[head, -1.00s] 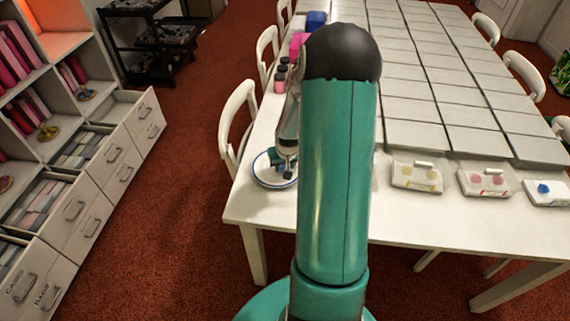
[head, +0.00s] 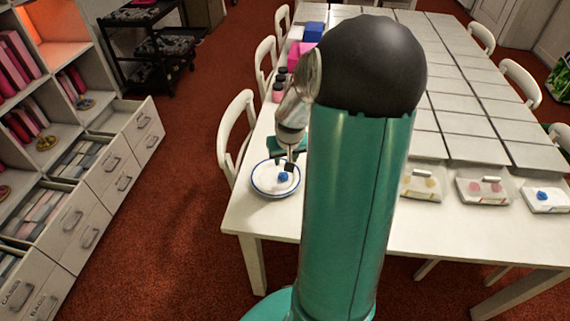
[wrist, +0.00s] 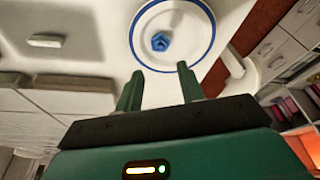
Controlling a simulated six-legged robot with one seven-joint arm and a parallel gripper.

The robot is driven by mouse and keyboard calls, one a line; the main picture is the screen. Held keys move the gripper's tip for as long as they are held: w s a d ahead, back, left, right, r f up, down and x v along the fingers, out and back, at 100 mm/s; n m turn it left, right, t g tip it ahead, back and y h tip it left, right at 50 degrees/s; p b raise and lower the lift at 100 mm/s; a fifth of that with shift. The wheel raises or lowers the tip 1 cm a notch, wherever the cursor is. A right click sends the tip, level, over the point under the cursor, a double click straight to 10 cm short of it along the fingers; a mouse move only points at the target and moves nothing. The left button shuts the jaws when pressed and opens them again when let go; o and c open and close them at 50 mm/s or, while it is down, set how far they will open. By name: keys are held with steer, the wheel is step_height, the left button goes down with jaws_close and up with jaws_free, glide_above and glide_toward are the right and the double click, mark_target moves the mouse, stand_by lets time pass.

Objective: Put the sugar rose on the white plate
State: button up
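The white plate (head: 262,187) with a blue rim stands at the table's near left corner in the head view, and it shows at the top of the wrist view (wrist: 188,28). The blue sugar rose (head: 283,177) lies on the plate, right of its middle in the head view; it also shows in the wrist view (wrist: 161,41). My gripper (head: 290,163) is above the plate, close to the rose. In the wrist view my gripper (wrist: 160,69) has its two fingers apart with nothing between them, and the rose lies beyond their tips.
Pink bottles with dark caps (head: 279,87) and a blue box (head: 313,31) stand along the table's left side. Clear trays, one holding a blue piece (head: 542,195), line the near right. A white chair (head: 238,135) stands left of the plate. My arm hides the table's middle.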

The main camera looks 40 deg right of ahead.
steer(key=s+a+r+n+t, duration=0.1)
steer(key=s+a+r+n, duration=0.15)
steer(key=a+r, duration=1.25)
steer(key=s+a+r+n+t+y, duration=0.1)
steer(key=s+a+r, duration=0.1)
steer(key=s+a, duration=0.3)
steer(key=s+a+r+n, duration=0.2)
steer(key=s+a, duration=0.3)
steer(key=a, duration=0.5)
steer(key=shift+r+t+y, duration=0.4)
steer(key=shift+r, duration=0.4)
